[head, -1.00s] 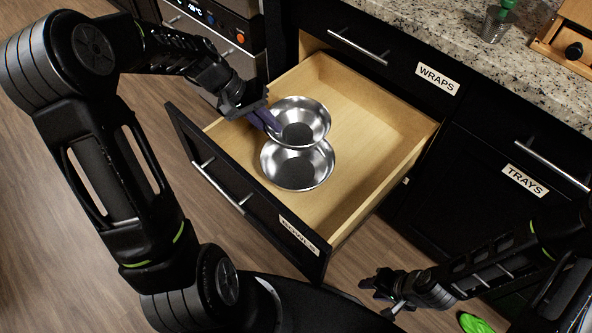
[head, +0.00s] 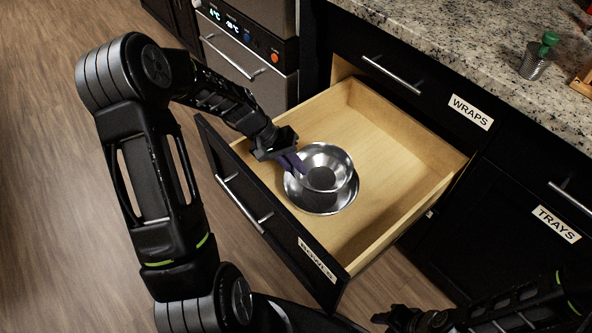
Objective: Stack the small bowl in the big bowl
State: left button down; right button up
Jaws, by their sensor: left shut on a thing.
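The small bowl (head: 324,180) is shiny metal and held by its left rim in my left gripper (head: 293,163), which is shut on it. The big bowl (head: 324,208), also shiny metal, sits on the floor of the open drawer.
The wooden drawer (head: 405,165), labelled BOWLS, is pulled out, with bare room behind and right of the bowls. Closed WRAPS and TRAYS fronts are beside it. A granite counter (head: 450,50) holds a metal cup with a green top (head: 536,62). An oven stands at the back left.

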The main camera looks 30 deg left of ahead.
pick_arm(q)
jog(key=shift+f, duration=0.6)
jog(key=shift+f, duration=0.1)
jog(key=shift+f+b, duration=0.4)
jog(key=shift+b, duration=0.1)
jog(key=shift+f, duration=0.1)
jog(key=c, duration=1.5)
grip_release()
jog(key=shift+o, duration=0.2)
